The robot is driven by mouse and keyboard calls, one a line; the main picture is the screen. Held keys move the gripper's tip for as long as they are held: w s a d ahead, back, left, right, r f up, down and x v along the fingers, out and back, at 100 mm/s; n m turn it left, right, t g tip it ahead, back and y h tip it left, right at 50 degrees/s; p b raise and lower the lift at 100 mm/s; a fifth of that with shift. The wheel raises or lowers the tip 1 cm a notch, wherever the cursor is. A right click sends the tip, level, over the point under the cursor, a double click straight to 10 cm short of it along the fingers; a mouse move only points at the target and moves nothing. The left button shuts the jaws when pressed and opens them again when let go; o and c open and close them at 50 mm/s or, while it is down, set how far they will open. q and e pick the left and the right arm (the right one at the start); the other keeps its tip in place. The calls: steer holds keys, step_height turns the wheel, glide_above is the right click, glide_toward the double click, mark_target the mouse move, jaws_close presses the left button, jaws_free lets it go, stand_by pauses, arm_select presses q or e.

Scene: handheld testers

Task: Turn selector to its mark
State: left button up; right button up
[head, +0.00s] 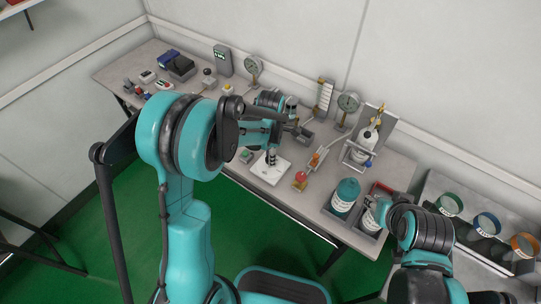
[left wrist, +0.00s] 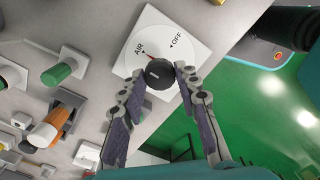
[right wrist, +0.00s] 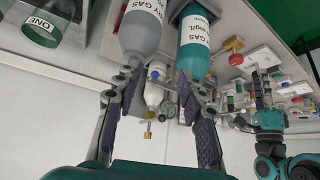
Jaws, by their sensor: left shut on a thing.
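The selector is a black round knob (left wrist: 159,73) on a square white plate (left wrist: 150,22) with a round dial marked AIR and OFF, each beside a small dark triangle. A thin red line shows at the knob's edge on the AIR side. My left gripper (left wrist: 162,76) is shut on the knob, one finger on each side. In the head view the plate (head: 262,174) lies on the bench below my left gripper (head: 271,154). My right gripper (right wrist: 156,80) is open and appears empty, with its fingers wide apart near the gas bottles.
A grey gas bottle (right wrist: 141,35) and a teal gas bottle (right wrist: 194,38) stand by my right gripper. A red-topped part (head: 300,177) is right of the plate. Gauges, testers and fittings line the bench's back. Coloured rings (head: 487,223) sit at the far right.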

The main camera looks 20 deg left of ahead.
arm_select(q)
steer(key=o, duration=1.2)
steer(key=shift+c, duration=0.2)
steer(key=shift+r, duration=0.1)
step_height(320, 180, up, 12)
steer(key=s+a+r+m+t, duration=0.1)
steer(key=s+m+t, duration=0.2)
steer(key=s+m, duration=0.5)
steer(key=s+a+r+m+t, duration=0.1)
steer(key=s+m+t, duration=0.3)
steer(key=s+m, duration=0.5)
steer(key=r+m, duration=0.1)
steer(key=m, duration=0.5)
steer(key=shift+a+r, duration=0.2)
steer(key=shift+a, duration=0.15)
